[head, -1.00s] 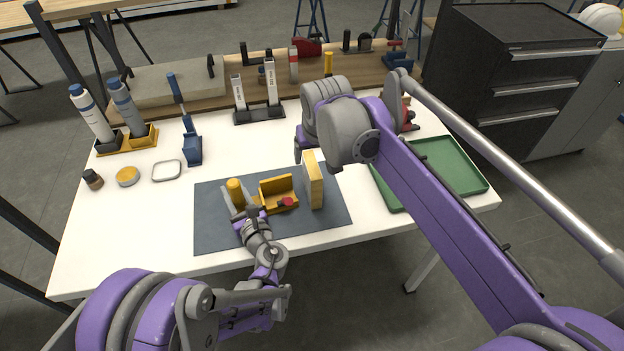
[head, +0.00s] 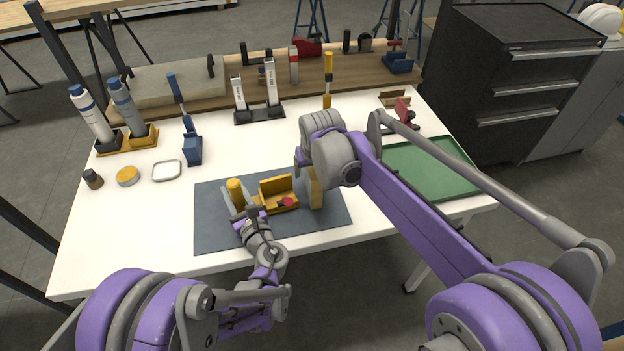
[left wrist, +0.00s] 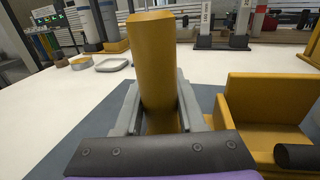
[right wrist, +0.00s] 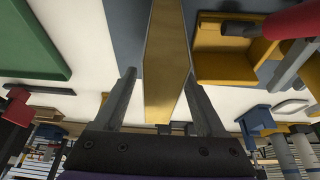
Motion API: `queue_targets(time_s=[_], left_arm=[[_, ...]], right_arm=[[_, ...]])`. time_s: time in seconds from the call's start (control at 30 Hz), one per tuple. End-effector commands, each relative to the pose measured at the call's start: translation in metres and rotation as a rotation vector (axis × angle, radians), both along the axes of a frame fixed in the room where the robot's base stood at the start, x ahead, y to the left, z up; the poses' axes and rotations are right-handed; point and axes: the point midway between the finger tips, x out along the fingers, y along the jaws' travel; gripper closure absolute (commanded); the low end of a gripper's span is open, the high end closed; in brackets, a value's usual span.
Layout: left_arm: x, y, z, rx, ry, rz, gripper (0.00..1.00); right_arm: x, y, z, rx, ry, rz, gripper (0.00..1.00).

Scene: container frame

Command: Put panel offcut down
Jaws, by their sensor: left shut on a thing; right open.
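The panel offcut, a flat tan-yellow board (head: 315,191), stands upright on the dark mat (head: 217,237). My right gripper (head: 312,168) is over its upper end, which it partly hides. In the right wrist view the open fingers (right wrist: 162,78) lie on either side of the board (right wrist: 165,50), with gaps visible. My left gripper (head: 241,208) is shut on a yellow cylindrical handle (left wrist: 156,65), held upright between its fingers at the left of the mat. A yellow angled fixture (head: 276,186) with a red knob (head: 287,202) sits between the handle and the board.
A green tray (head: 432,165) lies right of the mat, with a red clamp (head: 402,112) behind it. Blue-capped bottles (head: 92,115), a blue tool stand (head: 192,150) and a white-grey two-post stand (head: 258,114) line the back and left.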

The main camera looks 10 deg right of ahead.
Motion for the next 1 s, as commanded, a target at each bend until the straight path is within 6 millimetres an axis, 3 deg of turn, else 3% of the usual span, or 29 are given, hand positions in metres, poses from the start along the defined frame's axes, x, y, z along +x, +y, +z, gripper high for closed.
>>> queue_targets(time_s=[0.73, 0.77, 1.0], left_arm=[[0.0001, -0.0001, 0.0002, 0.000, 0.000, 0.000, 1.00], [0.0001, -0.0001, 0.0002, 0.000, 0.000, 0.000, 1.00], [0.0001, -0.0001, 0.0002, 0.000, 0.000, 0.000, 1.00]], right_arm=[[-0.0001, 0.0000, -0.0046, 0.000, 0.000, 0.000, 0.28], [-0.0001, 0.0000, -0.0046, 0.000, 0.000, 0.000, 0.29], [-0.0001, 0.0000, -0.0046, 0.000, 0.000, 0.000, 0.72]])
